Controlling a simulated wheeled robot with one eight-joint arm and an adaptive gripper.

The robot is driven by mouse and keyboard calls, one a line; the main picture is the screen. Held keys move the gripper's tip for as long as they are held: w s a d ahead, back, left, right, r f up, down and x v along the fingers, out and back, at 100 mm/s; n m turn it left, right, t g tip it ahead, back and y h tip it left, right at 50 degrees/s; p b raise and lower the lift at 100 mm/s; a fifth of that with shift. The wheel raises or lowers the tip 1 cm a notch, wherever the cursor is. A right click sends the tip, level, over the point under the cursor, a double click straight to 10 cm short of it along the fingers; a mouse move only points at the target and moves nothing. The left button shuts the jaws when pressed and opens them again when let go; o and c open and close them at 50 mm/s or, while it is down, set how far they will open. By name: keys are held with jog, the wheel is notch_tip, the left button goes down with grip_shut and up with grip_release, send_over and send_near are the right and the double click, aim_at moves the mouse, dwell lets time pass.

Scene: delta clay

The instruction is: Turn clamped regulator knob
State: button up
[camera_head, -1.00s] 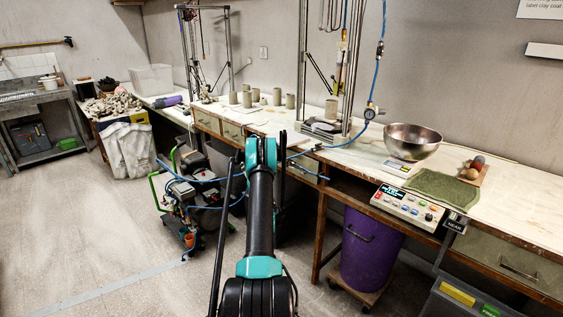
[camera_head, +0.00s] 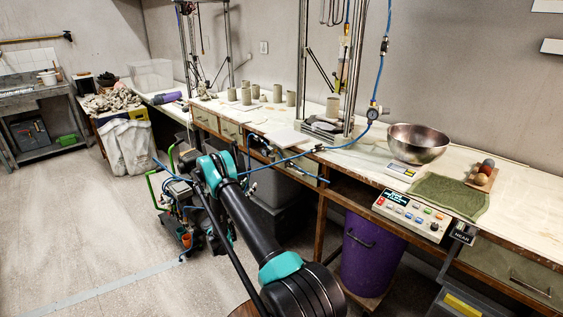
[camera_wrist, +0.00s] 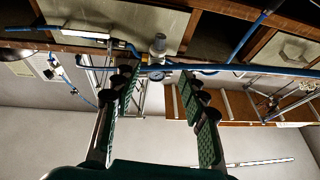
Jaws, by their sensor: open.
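In the wrist view, a regulator stands at the bench edge, with a pale grey knob (camera_wrist: 158,45) and a round gauge (camera_wrist: 156,75) in line with it. Blue hose runs to both sides of it. My gripper (camera_wrist: 162,84) is open and empty, with its two green-padded fingers on either side of the gauge in the picture. The knob appears beyond the fingertips, not between the pads; touching is not visible. In the head view, dark parts of my gripper (camera_head: 263,150) show at the bench's front edge, and the clamped regulator cannot be made out clearly there.
A second gauge (camera_head: 372,113) hangs on the blue hose by the metal frame. A steel bowl (camera_head: 417,143), green cloth (camera_head: 450,196) and control box (camera_head: 410,214) lie on the right. A purple bin (camera_head: 370,255) stands below; a compressor cart (camera_head: 185,205) stands left of the bench.

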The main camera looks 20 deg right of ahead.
aim_at(273, 159)
jog(key=x, duration=1.7)
jog(key=shift+d, duration=0.2)
jog(key=shift+f, duration=0.15)
jog(key=shift+c, duration=0.4)
grip_shut()
